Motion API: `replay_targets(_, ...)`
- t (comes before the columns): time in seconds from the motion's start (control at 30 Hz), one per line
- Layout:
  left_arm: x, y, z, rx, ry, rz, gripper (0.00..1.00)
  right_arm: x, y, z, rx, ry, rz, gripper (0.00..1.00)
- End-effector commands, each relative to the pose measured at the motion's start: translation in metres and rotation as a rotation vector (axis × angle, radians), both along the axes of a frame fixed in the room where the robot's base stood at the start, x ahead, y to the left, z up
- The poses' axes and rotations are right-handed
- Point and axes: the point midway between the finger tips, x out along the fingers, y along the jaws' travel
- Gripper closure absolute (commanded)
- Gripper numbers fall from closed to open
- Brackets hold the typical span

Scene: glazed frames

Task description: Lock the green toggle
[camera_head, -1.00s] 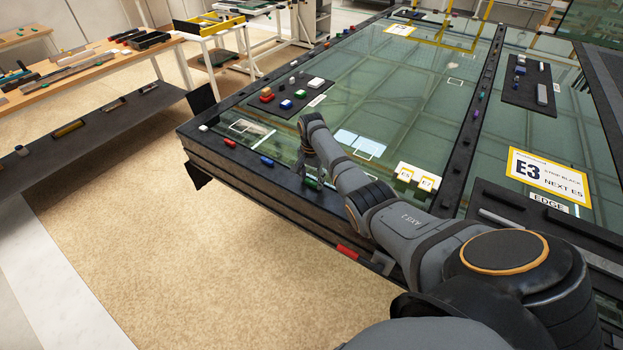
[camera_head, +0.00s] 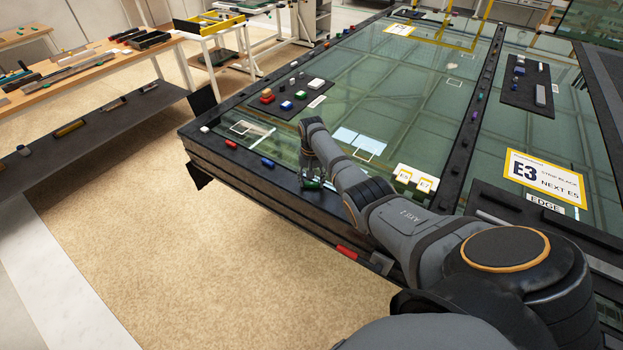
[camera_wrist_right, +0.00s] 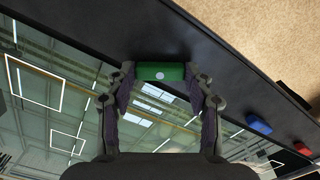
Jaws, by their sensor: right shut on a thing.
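The green toggle (camera_head: 313,184) sits on the black frame edge of the glazed panel, in the middle of the head view. In the right wrist view the green toggle (camera_wrist_right: 161,72) is a short green block with a pale round spot on its face. My right gripper (camera_head: 310,181) is at the toggle. In the wrist view its two fingertips (camera_wrist_right: 162,76) are at either end of the green block, closed on it. Whether the toggle is turned to a locked position cannot be told. My left gripper is not in view.
A dark mat (camera_head: 317,95) with small coloured blocks lies on the glass. The floor beyond the edge is clear.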

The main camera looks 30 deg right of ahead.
Motion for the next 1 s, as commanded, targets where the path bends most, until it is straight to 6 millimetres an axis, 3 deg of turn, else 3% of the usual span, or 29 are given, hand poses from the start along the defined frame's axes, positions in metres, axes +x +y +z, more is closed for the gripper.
replay_targets(1.0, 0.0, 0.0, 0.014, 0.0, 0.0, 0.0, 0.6, 0.001, 0.0, 0.001, -0.001, -0.002, 0.905, 0.79)
